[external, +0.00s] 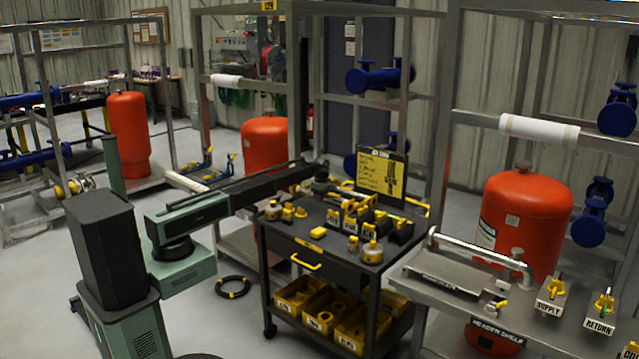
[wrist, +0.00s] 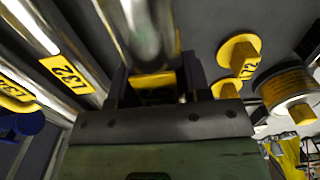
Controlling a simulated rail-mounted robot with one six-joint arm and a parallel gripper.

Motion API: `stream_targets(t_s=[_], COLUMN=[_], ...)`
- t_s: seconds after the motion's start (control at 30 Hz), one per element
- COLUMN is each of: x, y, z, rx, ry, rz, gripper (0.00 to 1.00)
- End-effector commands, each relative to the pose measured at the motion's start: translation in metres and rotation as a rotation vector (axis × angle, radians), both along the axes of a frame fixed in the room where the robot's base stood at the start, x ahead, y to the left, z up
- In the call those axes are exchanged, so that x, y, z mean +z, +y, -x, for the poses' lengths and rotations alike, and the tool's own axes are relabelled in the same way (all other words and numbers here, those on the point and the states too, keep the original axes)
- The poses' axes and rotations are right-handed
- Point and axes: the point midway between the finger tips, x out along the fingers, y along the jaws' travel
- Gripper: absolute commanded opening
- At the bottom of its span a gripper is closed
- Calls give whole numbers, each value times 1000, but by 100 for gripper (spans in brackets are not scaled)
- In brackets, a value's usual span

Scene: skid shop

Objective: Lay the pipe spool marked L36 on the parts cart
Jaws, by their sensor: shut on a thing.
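My gripper (wrist: 155,68) is shut on a shiny metal pipe (wrist: 140,28) with a yellow band between the jaws; no mark on it is readable, so I cannot tell if it is L36. In the external view my gripper (external: 321,184) is over the back left of the black parts cart (external: 298,243), and the held pipe is too small to make out. The cart has a yellow drawer handle and a top crowded with yellow and black parts. In the wrist view, another metal pipe with a yellow L32 tag (wrist: 63,72) lies left of the jaws.
A yellow L72 fitting (wrist: 238,52) and a round canister (wrist: 287,88) are right of the jaws. A yellow board (external: 381,172) stands at the cart's back. Yellow bins (external: 325,308) fill its lower shelf. The header shelf (external: 455,283), with a bent pipe (external: 478,252), is at right.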

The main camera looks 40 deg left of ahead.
Motion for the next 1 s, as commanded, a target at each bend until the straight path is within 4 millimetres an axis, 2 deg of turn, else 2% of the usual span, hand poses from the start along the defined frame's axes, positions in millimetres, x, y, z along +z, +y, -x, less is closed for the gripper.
stream_targets(t_s=[0.53,1.0], x=[-21,-21], y=[0,0], z=[0,0], rx=[0,0], ry=[0,0], rz=[0,0], gripper=[0,0])
